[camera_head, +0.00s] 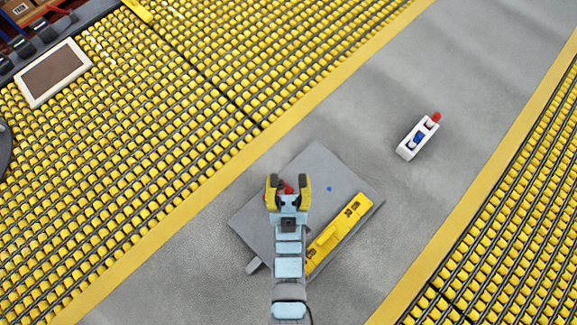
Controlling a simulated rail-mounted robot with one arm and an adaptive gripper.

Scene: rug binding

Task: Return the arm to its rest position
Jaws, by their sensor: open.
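My gripper (288,187) is open, its two yellow-and-black fingers spread above a grey rug or mat (330,170) on the grey walkway. A small red thing (288,188) shows between and below the fingers; I cannot tell whether it touches them. My light blue arm reaches up from the bottom of the picture and hides part of the grey mat. A yellow bar-shaped tool (338,233) with dark markings lies on the mat, right of my arm. A small blue spot (328,189) is on the mat, right of my gripper.
A white holder (412,146) with blue and red items stands on the walkway at the upper right. Yellow roller beds (150,130) flank the walkway. A white-framed brown panel (52,74) and shelving lie upper left. The walkway (460,80) around the holder is clear.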

